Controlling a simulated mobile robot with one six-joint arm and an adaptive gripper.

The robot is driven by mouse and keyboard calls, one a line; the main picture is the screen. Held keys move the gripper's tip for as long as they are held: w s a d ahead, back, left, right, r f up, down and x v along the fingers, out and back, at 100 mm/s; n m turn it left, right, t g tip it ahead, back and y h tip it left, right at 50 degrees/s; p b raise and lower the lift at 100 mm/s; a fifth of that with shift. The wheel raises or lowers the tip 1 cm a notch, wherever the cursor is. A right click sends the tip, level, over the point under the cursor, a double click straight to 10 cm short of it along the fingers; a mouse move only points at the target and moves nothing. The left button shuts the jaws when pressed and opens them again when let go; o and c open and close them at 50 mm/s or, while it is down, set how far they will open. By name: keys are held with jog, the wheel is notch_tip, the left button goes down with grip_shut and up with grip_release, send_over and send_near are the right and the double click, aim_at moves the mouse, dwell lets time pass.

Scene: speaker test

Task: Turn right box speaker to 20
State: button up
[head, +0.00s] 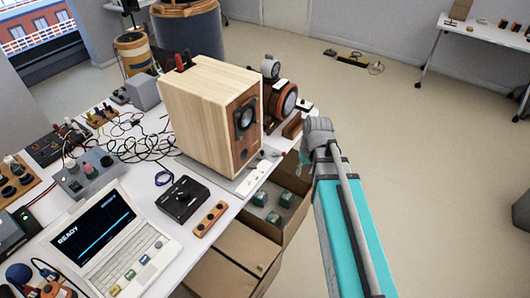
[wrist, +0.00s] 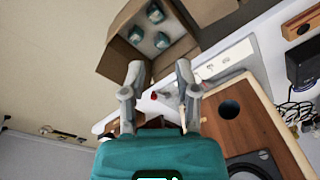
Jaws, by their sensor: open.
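A pale wooden box speaker (head: 188,110) with a brown front stands on the table's right side. Its brown front, with a round hole, also shows in the wrist view (wrist: 228,138). No numbered scale is readable. A small red-tipped part (wrist: 153,97) shows between my fingers in the wrist view, beside the speaker front; I cannot tell whether it is a knob. My gripper (wrist: 159,72) is open and nothing is held. In the head view my gripper (head: 304,156) is just right of the speaker, by the table edge, its fingers partly hidden.
An open cardboard box (head: 293,225) with several green items stands beside the table edge, below my gripper. A black box with a dial (head: 183,199), a white laptop (head: 112,243) and loose cables crowd the table.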

aim_at(263, 151)
jog(key=w+a+n+y, duration=0.1)
jog(key=w+a+n, duration=0.3)
jog(key=w, duration=0.5)
jog(key=w+a+n+y, duration=0.2)
jog(key=w+a+n, duration=0.3)
jog(key=w, duration=0.5)
jog(key=shift+r+n+t+b, duration=0.3)
jog(key=shift+n+t+b, duration=0.1)
jog(key=shift+n, duration=0.8)
jog(key=shift+a+f, duration=0.1)
jog(key=shift+f, duration=0.05)
jog(key=b+x, duration=1.2)
jog(key=x, duration=0.1)
jog(key=shift+a+f+b, duration=0.2)
jog(key=shift+a+b, duration=0.1)
grip_shut()
